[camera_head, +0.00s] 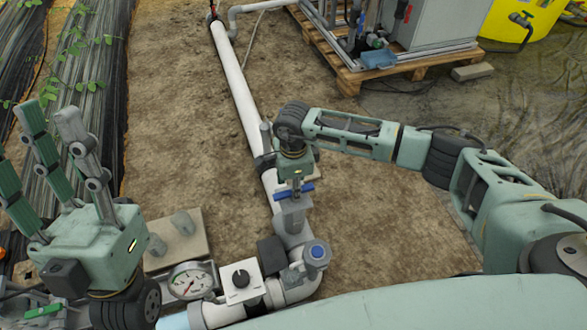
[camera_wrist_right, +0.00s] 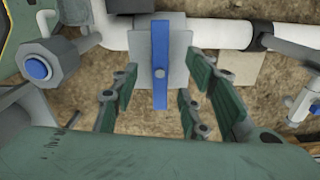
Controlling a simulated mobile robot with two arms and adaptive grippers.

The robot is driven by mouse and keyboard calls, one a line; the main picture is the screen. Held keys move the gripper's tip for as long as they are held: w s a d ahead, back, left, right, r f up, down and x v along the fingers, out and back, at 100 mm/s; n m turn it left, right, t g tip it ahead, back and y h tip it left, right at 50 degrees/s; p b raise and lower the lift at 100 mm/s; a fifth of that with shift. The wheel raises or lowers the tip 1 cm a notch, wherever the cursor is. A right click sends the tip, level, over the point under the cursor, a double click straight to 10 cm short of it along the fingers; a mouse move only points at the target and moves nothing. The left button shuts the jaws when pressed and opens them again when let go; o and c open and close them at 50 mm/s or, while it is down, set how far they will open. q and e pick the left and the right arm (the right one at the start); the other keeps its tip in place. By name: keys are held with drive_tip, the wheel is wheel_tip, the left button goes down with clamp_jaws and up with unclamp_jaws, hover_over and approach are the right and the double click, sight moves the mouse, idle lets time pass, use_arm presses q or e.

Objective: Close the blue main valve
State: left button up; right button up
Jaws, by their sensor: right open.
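The blue main valve handle (camera_head: 293,191) is a flat blue bar on a grey valve body (camera_head: 293,218) in the white pipe line. In the right wrist view the blue bar (camera_wrist_right: 160,65) stands upright in the picture, crosswise to the pipe. My right gripper (camera_wrist_right: 157,88) is open, with its green fingers on both sides of the bar's lower part and visible gaps to it. In the head view its fingers are mostly hidden by its own body. My left gripper (camera_head: 45,125) is open and empty, fingers pointing up, at the left.
A blue-capped fitting (camera_head: 317,255), a white box with a black knob (camera_head: 241,279) and a pressure gauge (camera_head: 191,281) sit nearby. The white pipe (camera_head: 237,83) runs away over bare soil. A pallet (camera_head: 350,77) with equipment stands at the back right.

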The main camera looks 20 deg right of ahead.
wheel_tip(320, 180, up, 3)
drive_tip(key=shift+r+p, duration=0.15)
drive_tip(key=shift+p, duration=0.95)
wheel_tip(320, 180, up, 3)
drive_tip(key=shift+f+p, duration=0.15)
drive_tip(key=shift+p, duration=0.8)
use_arm(q)
drive_tip(key=w+d+f+g+y, duration=0.1)
drive_tip(key=w+f+g+y, duration=0.2)
drive_tip(key=w+f+g, duration=0.8)
wheel_tip(320, 180, down, 4)
drive_tip(key=shift+w+r+y, duration=0.15)
drive_tip(key=shift+w+y, duration=0.25)
drive_tip(key=shift+w, duration=0.15)
drive_tip(key=shift+d, duration=0.1)
